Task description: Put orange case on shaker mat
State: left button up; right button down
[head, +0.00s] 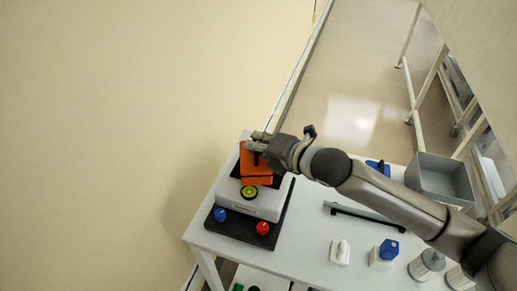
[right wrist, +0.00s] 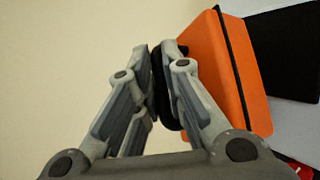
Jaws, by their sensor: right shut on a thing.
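The orange case (head: 256,174) is over the black shaker mat (head: 236,171) on top of the white shaker (head: 232,199). I cannot tell whether it touches the mat. My right gripper (head: 258,143) is at the far end of the case and covers part of it. In the right wrist view, my right gripper (right wrist: 158,85) is shut on the case's black handle, and the orange side (right wrist: 222,75) of the case is to the right of the fingers. The black mat (right wrist: 285,50) shows beyond it. My left gripper is not in view.
The shaker stands on a black base with a blue knob (head: 220,214) and a red knob (head: 263,228) on the white table (head: 305,235). A grey bin (head: 440,180), a dark bar (head: 362,214) and small containers are to the right, partly behind my arm.

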jog(key=shift+w+f, duration=0.3)
jog(key=shift+f+p, duration=0.4)
jog(key=shift+f, duration=1.1)
jog(key=c, duration=1.5)
grip_release()
jog(key=shift+f, duration=0.25)
jog(key=shift+s+r, duration=0.1)
jog(key=shift+b+v, duration=1.45)
jog(key=shift+v, duration=4.55)
